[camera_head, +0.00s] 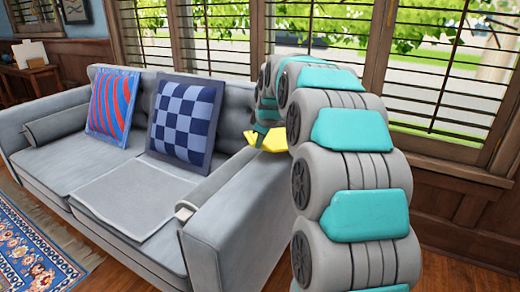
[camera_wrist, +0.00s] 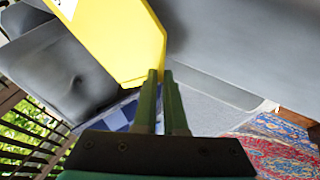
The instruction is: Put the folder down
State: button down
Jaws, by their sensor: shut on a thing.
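The yellow folder (camera_head: 272,140) shows in the head view above the back end of the grey sofa's right armrest, partly hidden by my arm. In the wrist view the folder (camera_wrist: 118,42) is a large yellow panel at the upper left, reaching down to the fingertips. My gripper (camera_wrist: 167,76) is shut on the folder's edge, its two green fingers close together. In the head view my gripper (camera_head: 259,134) is small and partly covered by my arm. I cannot tell whether the folder touches the sofa.
The grey sofa (camera_head: 235,228) carries a red-and-blue cushion (camera_head: 112,102), a checkered cushion (camera_head: 186,118) and a grey throw (camera_head: 140,192) on its seat. Shuttered windows (camera_head: 440,75) stand behind. A patterned rug (camera_head: 35,250) lies in front. The left part of the seat is clear.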

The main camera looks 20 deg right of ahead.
jog(key=shift+w+d+f, duration=0.15)
jog(key=shift+w, duration=0.2)
jog(key=shift+f, duration=1.65)
jog(key=c, duration=1)
grip_release()
jog(key=v, duration=1.2)
